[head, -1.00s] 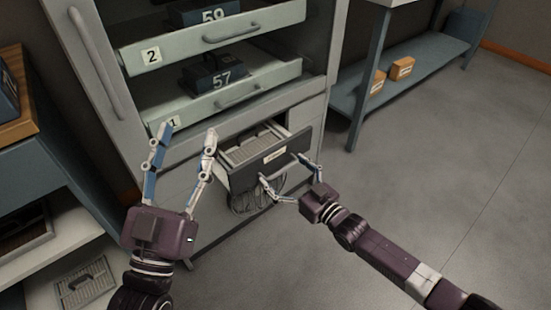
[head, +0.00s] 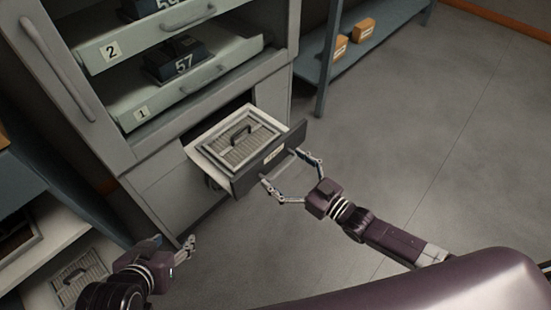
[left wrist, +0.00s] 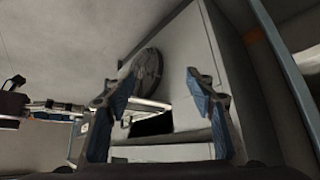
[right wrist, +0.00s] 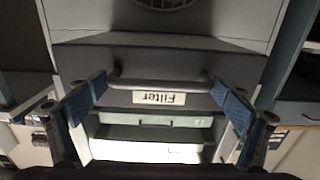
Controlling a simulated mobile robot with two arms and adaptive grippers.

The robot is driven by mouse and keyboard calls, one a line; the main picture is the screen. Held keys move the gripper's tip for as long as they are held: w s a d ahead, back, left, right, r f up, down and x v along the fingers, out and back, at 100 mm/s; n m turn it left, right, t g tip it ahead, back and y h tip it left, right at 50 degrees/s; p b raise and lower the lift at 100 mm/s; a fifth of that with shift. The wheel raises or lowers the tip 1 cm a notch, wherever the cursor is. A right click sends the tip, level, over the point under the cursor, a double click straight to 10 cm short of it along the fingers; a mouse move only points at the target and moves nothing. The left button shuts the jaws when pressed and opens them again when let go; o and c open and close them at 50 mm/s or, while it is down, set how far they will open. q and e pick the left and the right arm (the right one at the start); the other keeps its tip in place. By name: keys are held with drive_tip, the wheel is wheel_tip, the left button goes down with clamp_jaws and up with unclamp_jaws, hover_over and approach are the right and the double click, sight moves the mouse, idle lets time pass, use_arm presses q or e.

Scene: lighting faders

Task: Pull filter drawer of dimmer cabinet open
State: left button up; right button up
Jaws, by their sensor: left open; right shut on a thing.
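The filter drawer (head: 246,180) at the bottom of the grey dimmer cabinet (head: 163,189) stands well out. In the right wrist view the dark drawer front bears a white "Filter" label (right wrist: 160,98), upside down, and a bar handle (right wrist: 160,84). My right gripper (head: 284,167) is shut on this handle, one finger toward each end. My left gripper (head: 174,242) is open and empty, low to the left of the drawer. In the left wrist view its fingers (left wrist: 163,72) are spread with nothing between them.
A low shelf (head: 378,38) with orange boxes (head: 340,46) stands behind at right. A white shelf holding another filter panel (head: 77,277) is at lower left. The floor (head: 430,130) at right is clear.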

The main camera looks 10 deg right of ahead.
use_arm(q)
drive_tip(key=s, duration=0.1)
drive_tip(key=s+a+f+g, duration=0.1)
drive_tip(key=shift+s+f, duration=0.2)
drive_tip(key=shift+s, duration=0.15)
use_arm(e)
drive_tip(key=shift+s+d, duration=0.45)
drive_tip(key=shift+d, duration=0.05)
drive_tip(key=o, duration=1.4)
drive_tip(key=shift+c, duration=0.2)
use_arm(q)
drive_tip(key=shift+d, duration=0.1)
use_arm(e)
drive_tip(key=v, duration=1.2)
drive_tip(key=shift+a, duration=0.1)
